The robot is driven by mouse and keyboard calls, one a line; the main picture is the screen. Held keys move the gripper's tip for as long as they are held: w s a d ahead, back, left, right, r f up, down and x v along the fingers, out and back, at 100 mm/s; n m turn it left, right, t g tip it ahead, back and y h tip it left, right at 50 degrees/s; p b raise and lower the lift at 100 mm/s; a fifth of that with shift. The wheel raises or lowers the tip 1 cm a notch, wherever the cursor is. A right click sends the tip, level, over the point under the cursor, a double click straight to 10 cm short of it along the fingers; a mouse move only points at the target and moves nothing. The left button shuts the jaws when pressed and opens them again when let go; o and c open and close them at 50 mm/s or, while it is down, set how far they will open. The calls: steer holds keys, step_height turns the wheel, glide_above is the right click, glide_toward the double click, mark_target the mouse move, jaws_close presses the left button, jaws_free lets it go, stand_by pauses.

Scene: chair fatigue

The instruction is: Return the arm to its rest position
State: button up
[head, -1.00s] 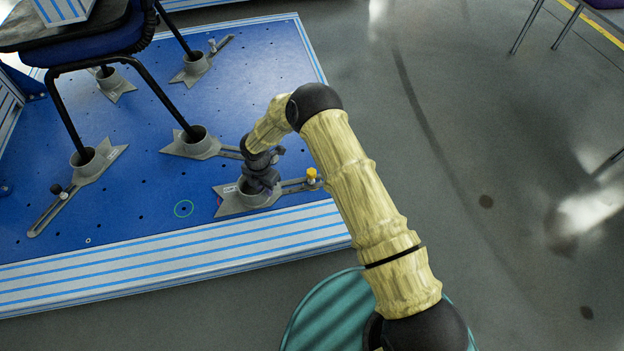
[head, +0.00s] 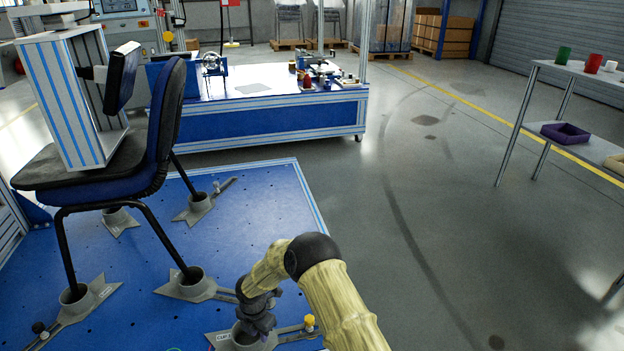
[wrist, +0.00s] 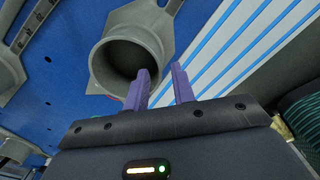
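My arm (head: 335,300), in a yellowish cover, reaches from the bottom of the head view over the blue platform. My gripper (head: 256,320) hangs low over a grey foot clamp (head: 250,341) at the platform's near right. The clamp's empty round cup (wrist: 97,62) lies just beyond and left of the fingers. I cannot tell whether the fingers touch it.
A blue-and-black chair (head: 165,130) stands with its legs in other grey clamps (head: 187,290) on the blue platform (head: 150,255). A striped block rests on its seat. A workbench (head: 270,130) stands behind, a shelf table (head: 590,150) at right. The grey floor between is clear.

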steer(key=s+d+r+m+p, duration=0.1)
steer(key=d+r+m+p, duration=0.2)
steer(key=d+r+m, duration=0.5)
steer(key=s+d+r+m+t+p, duration=0.1)
steer(key=d+r+m+p, duration=0.2)
steer(key=r, duration=0.9)
steer(key=s+d+r+m+p, duration=0.1)
steer(key=d+r+m+p, duration=0.15)
steer(key=d+r, duration=0.6)
steer(key=s+d+r+m+t+p, duration=0.1)
steer(key=s+d+r+m+p, duration=0.2)
steer(key=s+d+r+m, duration=0.45)
steer(key=s+d+r+m+t+p, duration=0.1)
steer(key=s+d+r+m+p, duration=0.35)
steer(key=s+r+m, duration=0.55)
step_height(320, 180, up, 38)
steer(key=w+n+p, duration=0.1)
steer(key=w+p, duration=0.1)
steer(key=p, duration=3.5)
steer(key=shift+a, duration=0.1)
